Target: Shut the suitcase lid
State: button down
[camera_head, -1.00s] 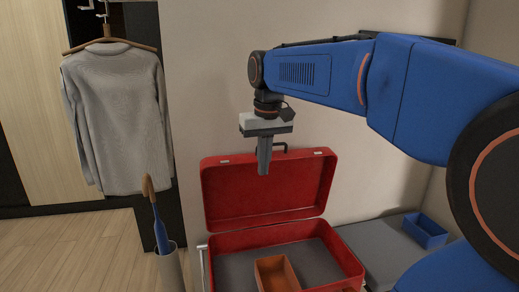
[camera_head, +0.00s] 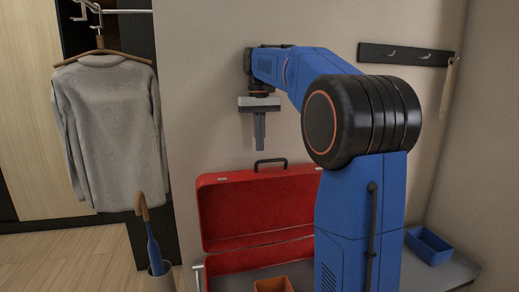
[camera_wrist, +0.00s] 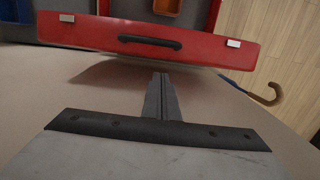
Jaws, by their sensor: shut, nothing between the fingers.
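The red suitcase lid (camera_head: 258,207) stands upright, open, with its inside facing the head camera. The suitcase base (camera_head: 262,257) lies below it, partly hidden behind my arm and cut off by the lower picture edge. In the wrist view the lid's edge (camera_wrist: 208,44) runs across the top, with a black handle (camera_wrist: 150,42) and two pale latches. My gripper (camera_head: 260,148) is shut and empty, pointing down above the lid's top edge, near the wall. In the wrist view the closed fingers (camera_wrist: 161,78) point toward the handle and do not appear to touch it.
An orange tray (camera_head: 273,285) sits in the suitcase base. A blue tray (camera_head: 429,247) is on the grey bench at right. A hook rail (camera_head: 405,55) is on the wall. A grey sweater (camera_head: 108,135) hangs at left above a holder with an umbrella (camera_head: 153,245).

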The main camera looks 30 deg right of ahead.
notch_tip(320, 180, down, 9)
jog(key=shift+s+r, duration=0.2)
jog(key=shift+s, duration=0.05)
jog(key=shift+s+a, duration=0.1)
dwell(0.4)
